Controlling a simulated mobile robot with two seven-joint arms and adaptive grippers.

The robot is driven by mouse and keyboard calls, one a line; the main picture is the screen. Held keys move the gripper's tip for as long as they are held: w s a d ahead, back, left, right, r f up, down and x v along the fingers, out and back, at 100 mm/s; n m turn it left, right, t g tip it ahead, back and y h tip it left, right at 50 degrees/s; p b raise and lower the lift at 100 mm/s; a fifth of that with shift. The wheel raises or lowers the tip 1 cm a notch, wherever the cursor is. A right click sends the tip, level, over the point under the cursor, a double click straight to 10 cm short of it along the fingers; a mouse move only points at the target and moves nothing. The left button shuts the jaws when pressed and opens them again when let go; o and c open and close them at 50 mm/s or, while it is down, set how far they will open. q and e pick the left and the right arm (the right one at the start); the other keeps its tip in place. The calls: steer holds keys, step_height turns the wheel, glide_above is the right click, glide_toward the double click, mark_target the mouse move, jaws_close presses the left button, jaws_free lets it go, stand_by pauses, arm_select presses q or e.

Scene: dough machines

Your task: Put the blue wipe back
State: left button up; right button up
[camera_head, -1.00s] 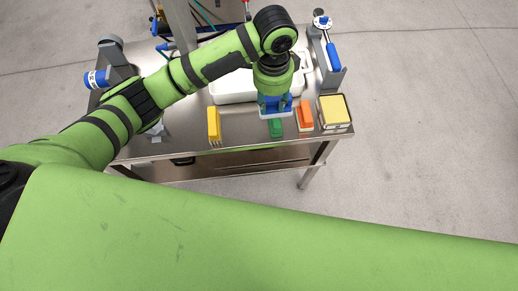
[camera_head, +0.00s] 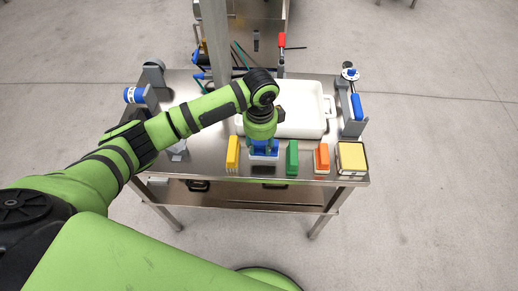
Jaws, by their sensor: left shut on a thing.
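My left gripper (camera_head: 262,144) points down over the front part of the steel table (camera_head: 205,170). It is shut on the blue wipe (camera_head: 263,150), which has a pale lower edge. The wipe is between the yellow brush (camera_head: 232,153) on its left and the green one (camera_head: 292,158) on its right. I cannot tell whether the wipe touches the table. A dark patch (camera_head: 263,169) shows on the table just in front of it. The gripper's fingers are mostly hidden. My right gripper is not in view.
An orange brush (camera_head: 322,158) and a yellow sponge-like block in a holder (camera_head: 351,157) stand further right. A white tray (camera_head: 300,124) lies behind. Grey stands with blue tools are at the left (camera_head: 134,95) and right (camera_head: 356,106). The floor around is clear.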

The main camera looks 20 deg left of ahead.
mark_target(259, 152)
arm_select(q)
steer(key=shift+w+a+f, duration=0.15)
steer(key=shift+a+f, duration=0.05)
step_height(259, 152, down, 3)
steer(key=shift+f+p, duration=0.2)
steer(key=shift+p, duration=0.25)
steer(key=shift+f, duration=0.3)
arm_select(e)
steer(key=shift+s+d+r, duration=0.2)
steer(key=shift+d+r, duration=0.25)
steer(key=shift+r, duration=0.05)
arm_select(q)
steer(key=shift+f, duration=0.15)
steer(key=o, duration=1)
steer(key=shift+r, duration=0.2)
step_height(259, 152, up, 12)
steer(key=shift+b, duration=0.65)
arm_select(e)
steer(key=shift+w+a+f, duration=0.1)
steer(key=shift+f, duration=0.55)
